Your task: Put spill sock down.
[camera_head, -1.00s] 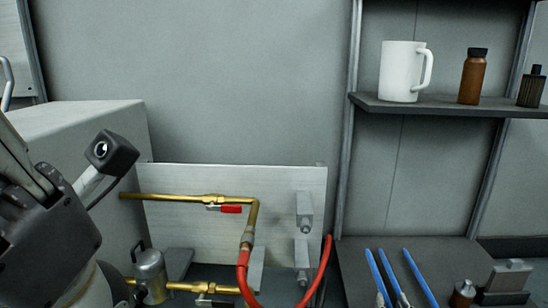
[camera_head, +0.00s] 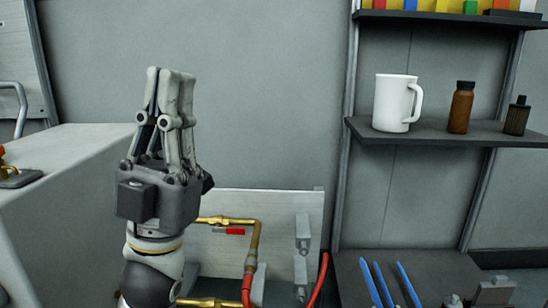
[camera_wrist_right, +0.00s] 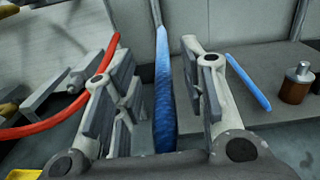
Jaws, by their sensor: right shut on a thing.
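The spill sock (camera_wrist_right: 164,95) is a long blue fabric tube in the right wrist view. It runs upright in the picture between the fingers of my right gripper (camera_wrist_right: 165,100), which is shut on it. Its lower end is hidden behind the gripper. My right gripper does not show in the head view. My left gripper (camera_head: 172,75) points upward in the head view, in front of the grey wall. Its fingers stand close together, and I cannot tell whether they are open or shut. I see nothing held in it.
A white mug (camera_head: 392,103) and a brown bottle (camera_head: 461,107) stand on the shelf above. A red hose (camera_head: 319,280) and brass pipes (camera_head: 254,240) are beside it. A grey box (camera_head: 75,165) is left.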

